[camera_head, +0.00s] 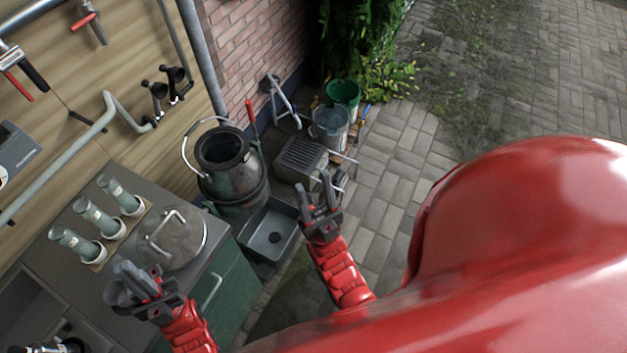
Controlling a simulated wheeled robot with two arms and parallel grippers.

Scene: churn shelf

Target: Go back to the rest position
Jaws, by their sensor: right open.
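My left gripper (140,279) is in the lower left of the head view, over the front part of the grey counter. A rounded grey shape shows at its fingers, and I cannot tell whether it is a held object or part of the gripper. My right gripper (315,184) is in the middle of the view, right of the counter. Its two fingers are spread and nothing shows between them. Behind it are the paved ground and a grey metal box.
Beyond stand a dark metal churn (232,180), a grey basin (271,232), a grey box (300,158) and buckets (331,125). Paving (430,120) at upper right is clear.

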